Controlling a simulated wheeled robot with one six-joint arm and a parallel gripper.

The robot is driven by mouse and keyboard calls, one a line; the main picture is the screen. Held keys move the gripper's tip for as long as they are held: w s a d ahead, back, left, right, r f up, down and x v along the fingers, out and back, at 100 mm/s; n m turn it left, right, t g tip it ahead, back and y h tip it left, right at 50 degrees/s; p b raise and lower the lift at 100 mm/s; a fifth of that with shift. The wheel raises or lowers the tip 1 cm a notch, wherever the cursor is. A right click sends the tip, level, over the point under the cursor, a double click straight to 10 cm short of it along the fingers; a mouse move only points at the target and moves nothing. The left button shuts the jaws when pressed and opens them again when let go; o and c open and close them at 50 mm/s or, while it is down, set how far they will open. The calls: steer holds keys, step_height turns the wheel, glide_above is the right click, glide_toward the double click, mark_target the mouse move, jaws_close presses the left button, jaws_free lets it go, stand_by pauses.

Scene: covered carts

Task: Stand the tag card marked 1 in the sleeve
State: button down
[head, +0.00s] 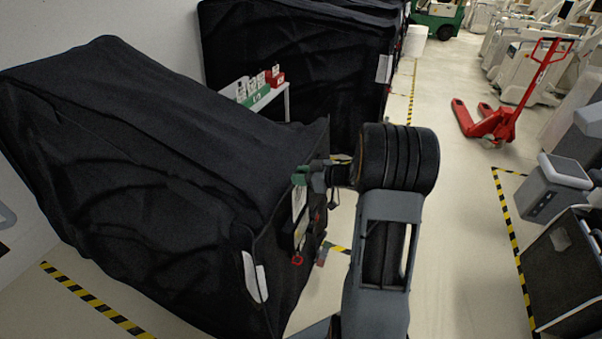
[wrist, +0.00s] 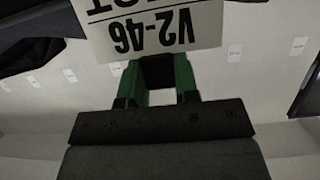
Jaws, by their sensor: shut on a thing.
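My gripper (head: 302,178) is at the right end of the near covered cart. In the wrist view its green fingers (wrist: 158,72) are shut on a white tag card (wrist: 150,28). The card's print is upside down and reads "V2-46", with a cut-off line above it; I cannot see a 1. In the head view the card (head: 299,203) hangs below the green fingers, close to the cart's black cover. A pale and dark piece (head: 301,236) shows just below the card; I cannot tell whether it is the sleeve or whether the card touches it.
The near cart (head: 150,150) has white tags (head: 255,276) on its cover. A white stand (head: 270,97) behind it bears a green holder (head: 256,95) with several cards and a red box (head: 274,77). A red pallet jack (head: 490,122) stands right; open floor (head: 450,240) lies between.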

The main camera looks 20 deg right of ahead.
steer(key=shift+f+b, duration=0.35)
steer(key=shift+f, duration=0.65)
steer(key=shift+p, duration=0.85)
stand_by(1.1)
